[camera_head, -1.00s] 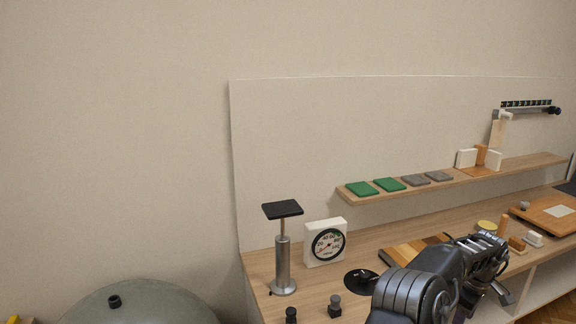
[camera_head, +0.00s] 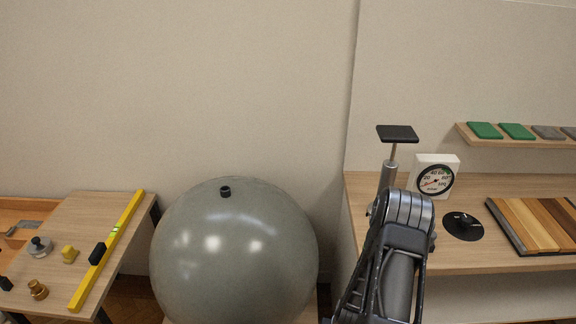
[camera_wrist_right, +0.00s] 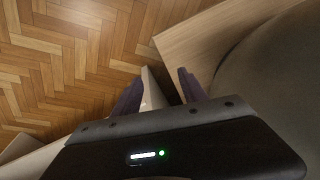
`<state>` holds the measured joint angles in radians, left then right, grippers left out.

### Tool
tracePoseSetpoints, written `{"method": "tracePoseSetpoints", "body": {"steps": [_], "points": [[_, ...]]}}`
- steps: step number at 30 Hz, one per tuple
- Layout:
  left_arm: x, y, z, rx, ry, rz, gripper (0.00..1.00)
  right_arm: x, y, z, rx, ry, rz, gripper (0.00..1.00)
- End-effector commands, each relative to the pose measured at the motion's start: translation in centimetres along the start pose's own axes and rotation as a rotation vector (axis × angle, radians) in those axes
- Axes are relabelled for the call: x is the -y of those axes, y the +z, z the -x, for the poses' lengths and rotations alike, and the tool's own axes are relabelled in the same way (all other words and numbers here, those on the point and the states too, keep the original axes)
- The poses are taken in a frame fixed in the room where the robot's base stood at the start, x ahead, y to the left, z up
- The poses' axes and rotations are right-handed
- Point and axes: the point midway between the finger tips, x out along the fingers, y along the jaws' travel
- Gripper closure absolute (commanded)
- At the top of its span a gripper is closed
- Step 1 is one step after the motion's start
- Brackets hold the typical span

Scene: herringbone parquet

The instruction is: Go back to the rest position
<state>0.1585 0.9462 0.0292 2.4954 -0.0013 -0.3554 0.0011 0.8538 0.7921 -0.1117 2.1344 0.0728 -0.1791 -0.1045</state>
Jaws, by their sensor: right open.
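My right arm (camera_head: 395,245) comes up from the bottom of the head view, in front of the workbench and the silver hand pump. Its gripper cannot be made out in the head view. In the right wrist view my right gripper (camera_wrist_right: 160,88) is open, its two dark fingers apart with nothing held between them. Parquet floor (camera_wrist_right: 75,60) and a wooden board edge (camera_wrist_right: 205,40) show beyond the fingers. My left gripper is in neither view.
A small table (camera_head: 85,215) with a yellow level (camera_head: 125,222) is further left. The bench holds a dial gauge (camera_head: 436,176), a black disc (camera_head: 462,226) and wooden strips (camera_head: 535,222). A shelf (camera_head: 510,141) hangs above.

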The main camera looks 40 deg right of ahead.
Motion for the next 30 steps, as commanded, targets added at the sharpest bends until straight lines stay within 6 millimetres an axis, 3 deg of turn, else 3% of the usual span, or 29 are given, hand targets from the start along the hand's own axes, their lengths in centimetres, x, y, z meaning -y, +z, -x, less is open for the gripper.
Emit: {"method": "tracePoseSetpoints", "body": {"steps": [1,6,9,13,18,30], "points": [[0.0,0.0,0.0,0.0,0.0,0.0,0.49,3.6,2.8,0.0,0.026,-0.038,0.047,0.5],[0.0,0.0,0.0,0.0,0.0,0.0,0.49,13.1,13.0,1.7,0.119,-0.157,0.237,0.5],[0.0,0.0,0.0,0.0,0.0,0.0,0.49,16.4,19.6,3.5,0.195,-0.215,0.395,0.5],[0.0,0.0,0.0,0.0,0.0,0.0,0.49,18.7,26.5,5.8,0.285,-0.262,0.585,0.5],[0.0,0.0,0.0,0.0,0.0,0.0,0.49,20.6,29.0,6.5,0.294,-0.288,0.711,0.5],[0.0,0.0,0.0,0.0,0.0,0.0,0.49,20.9,29.0,6.6,0.291,-0.291,0.723,0.5]]}}
